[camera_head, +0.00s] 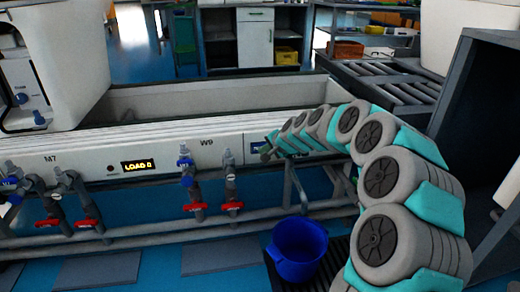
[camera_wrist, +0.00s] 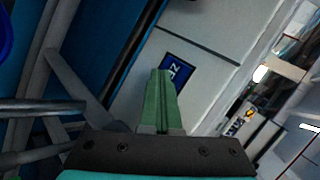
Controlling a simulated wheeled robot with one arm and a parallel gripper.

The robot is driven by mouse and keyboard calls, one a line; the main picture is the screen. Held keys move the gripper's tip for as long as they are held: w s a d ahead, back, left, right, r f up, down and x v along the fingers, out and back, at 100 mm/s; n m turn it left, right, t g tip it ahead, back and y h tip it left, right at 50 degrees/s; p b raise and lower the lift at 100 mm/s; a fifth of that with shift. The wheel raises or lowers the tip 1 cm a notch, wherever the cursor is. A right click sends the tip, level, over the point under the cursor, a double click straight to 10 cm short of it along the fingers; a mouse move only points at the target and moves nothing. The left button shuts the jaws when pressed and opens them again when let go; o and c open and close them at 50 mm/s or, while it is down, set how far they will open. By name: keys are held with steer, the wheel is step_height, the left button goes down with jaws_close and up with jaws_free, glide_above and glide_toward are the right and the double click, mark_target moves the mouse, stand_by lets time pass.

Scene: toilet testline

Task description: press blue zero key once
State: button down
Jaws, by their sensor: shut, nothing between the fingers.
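A small blue key panel with white marks (camera_wrist: 176,69) is set in the white front panel, just beyond my fingertips in the wrist view. In the head view its blue edge (camera_head: 255,147) shows on the white front panel, partly hidden by my gripper. The white marks are tilted and too small to read surely. My gripper (camera_wrist: 161,74) has green fingers, shut together and empty, pointing at the lower left part of the blue panel. In the head view my gripper (camera_head: 268,146) is close to the panel's right side. I cannot tell whether it touches.
A lit display reading LOAD 0 (camera_head: 138,166) sits left on the same front. Pipes with red-handled valves (camera_head: 86,223) run below it. A blue bucket (camera_head: 299,249) stands on the floor below my arm. A roller conveyor (camera_head: 395,88) is at the right.

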stand_by(0.3)
steer(key=shift+s+d, duration=0.2)
steer(key=shift+s, duration=0.55)
steer(key=shift+s+d, duration=0.25)
steer(key=shift+s, duration=0.55)
steer(key=shift+s+d, duration=0.2)
steer(key=shift+s, duration=0.6)
steer(key=shift+s+d, duration=0.25)
steer(key=shift+s, duration=0.55)
